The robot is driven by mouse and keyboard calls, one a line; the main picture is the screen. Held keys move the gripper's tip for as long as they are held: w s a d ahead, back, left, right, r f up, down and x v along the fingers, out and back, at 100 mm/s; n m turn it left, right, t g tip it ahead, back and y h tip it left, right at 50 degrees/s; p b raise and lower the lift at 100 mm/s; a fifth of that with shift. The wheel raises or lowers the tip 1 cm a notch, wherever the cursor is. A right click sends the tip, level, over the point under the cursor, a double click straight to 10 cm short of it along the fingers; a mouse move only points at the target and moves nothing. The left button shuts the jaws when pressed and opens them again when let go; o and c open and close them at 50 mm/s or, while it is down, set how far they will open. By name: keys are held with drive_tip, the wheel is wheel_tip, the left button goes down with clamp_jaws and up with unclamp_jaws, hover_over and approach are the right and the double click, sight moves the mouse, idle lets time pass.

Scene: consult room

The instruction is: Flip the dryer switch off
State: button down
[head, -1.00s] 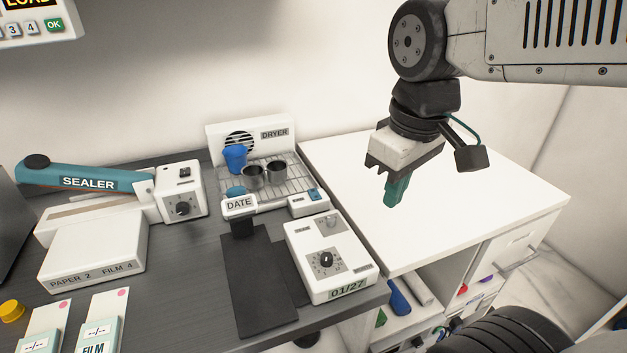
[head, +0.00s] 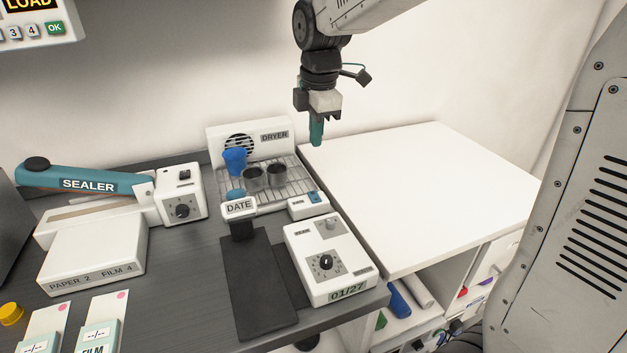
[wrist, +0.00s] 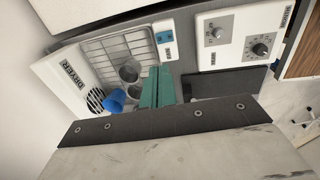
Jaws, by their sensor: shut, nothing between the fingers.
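The dryer (head: 262,136) is a white unit at the back of the grey counter, with a round black vent and a wire rack (head: 291,181) in front. A small white switch box with a blue rocker (head: 314,197) sits at the rack's front right corner; the rocker also shows in the wrist view (wrist: 168,37). I cannot tell the rocker's position. My gripper (head: 316,143) has green fingers pointing down, shut and empty. It hangs to the right of the dryer, above and apart from the switch box. In the wrist view the fingers (wrist: 158,76) cover part of the rack.
A blue cup (head: 235,159) and two dark metal cups (head: 253,178) stand on the rack. The DATE device (head: 239,207) and a white dial box (head: 327,268) are in front. The sealer (head: 88,184) is left. The white tabletop (head: 425,190) at right is clear.

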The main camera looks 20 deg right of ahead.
sight(313, 193)
drive_tip(key=f, duration=0.4)
drive_tip(key=w+f, duration=0.1)
drive_tip(key=f, duration=0.9)
drive_tip(key=shift+w, duration=0.3)
